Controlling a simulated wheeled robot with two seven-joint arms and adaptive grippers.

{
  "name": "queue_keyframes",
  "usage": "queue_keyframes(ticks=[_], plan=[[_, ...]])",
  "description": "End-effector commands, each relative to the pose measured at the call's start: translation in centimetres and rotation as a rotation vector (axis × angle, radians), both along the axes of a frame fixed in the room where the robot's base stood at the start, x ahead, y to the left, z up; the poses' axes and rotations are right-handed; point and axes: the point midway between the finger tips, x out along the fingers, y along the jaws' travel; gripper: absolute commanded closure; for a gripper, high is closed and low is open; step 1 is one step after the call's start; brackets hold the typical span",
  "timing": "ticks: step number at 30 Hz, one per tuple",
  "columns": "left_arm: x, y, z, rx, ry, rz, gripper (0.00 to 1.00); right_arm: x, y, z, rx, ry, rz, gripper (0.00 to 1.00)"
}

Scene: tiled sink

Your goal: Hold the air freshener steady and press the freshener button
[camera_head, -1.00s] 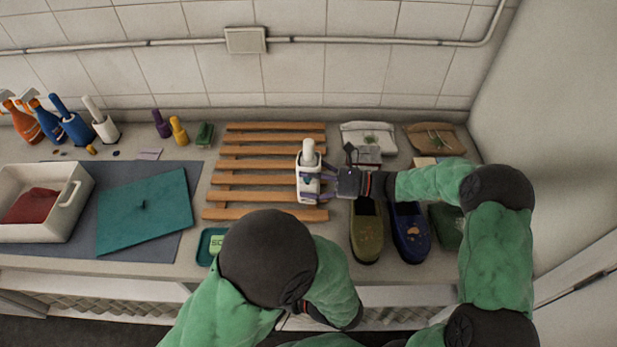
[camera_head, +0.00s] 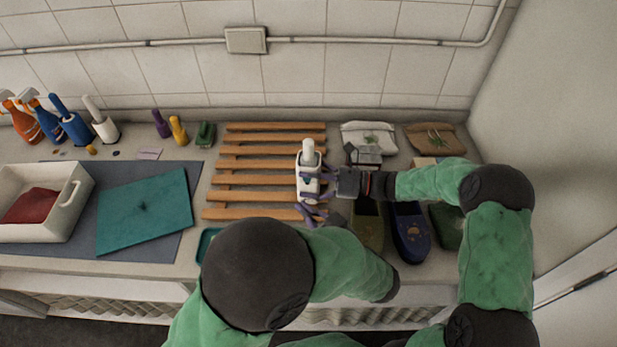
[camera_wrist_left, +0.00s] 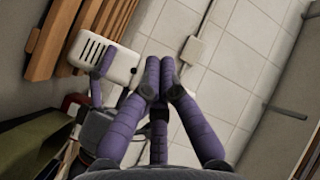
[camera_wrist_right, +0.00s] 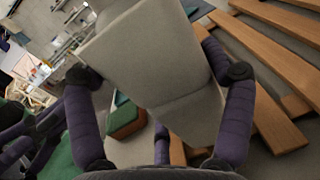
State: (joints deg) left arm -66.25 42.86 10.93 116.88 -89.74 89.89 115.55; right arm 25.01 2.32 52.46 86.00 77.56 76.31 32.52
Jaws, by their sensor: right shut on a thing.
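The white air freshener (camera_head: 308,163) stands upright at the right end of the wooden slat rack. Its vented face shows in the left wrist view (camera_wrist_left: 112,60), and its pale body fills the middle of the right wrist view (camera_wrist_right: 160,70). My right gripper (camera_head: 313,186) comes from the right and is shut around the freshener's body, with fingers on both sides. My left gripper (camera_head: 308,214) is just in front of and below the freshener. In the left wrist view its purple fingers (camera_wrist_left: 160,80) are drawn together and empty, apart from the freshener.
The wooden slat rack (camera_head: 255,180) lies behind and left. A green shoe (camera_head: 366,232) and a blue shoe (camera_head: 410,232) sit right of my grippers. White (camera_head: 369,138) and brown (camera_head: 436,138) pouches lie at the back. A teal board (camera_head: 145,210) lies left.

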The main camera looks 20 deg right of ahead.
Motion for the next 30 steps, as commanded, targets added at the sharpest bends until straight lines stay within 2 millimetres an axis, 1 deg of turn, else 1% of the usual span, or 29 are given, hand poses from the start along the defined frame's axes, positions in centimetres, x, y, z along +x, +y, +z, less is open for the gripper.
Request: queue_keyframes(ticks=[1, 6, 13, 18, 30], plan=[[0.6, -0.2, -0.1, 0.001, 0.002, 0.002, 1.00, 0.0, 0.0, 0.0, 0.000, 0.000, 0.000, 0.66], [2.6, -1.0, -0.1, 0.001, 0.002, 0.003, 1.00, 0.0, 0.0, 0.0, 0.000, 0.000, 0.000, 0.66], [4.5, -1.8, -0.1, 0.003, 0.002, 0.002, 1.00, 0.0, 0.0, 0.0, 0.000, 0.000, 0.000, 0.66], [5.2, -2.1, -0.1, 0.002, 0.002, 0.002, 1.00, 0.0, 0.0, 0.0, 0.000, 0.000, -0.001, 0.66], [5.3, -2.2, -0.1, 0.001, 0.002, 0.001, 1.00, 0.0, 0.0, 0.0, 0.000, 0.000, -0.001, 0.66]])
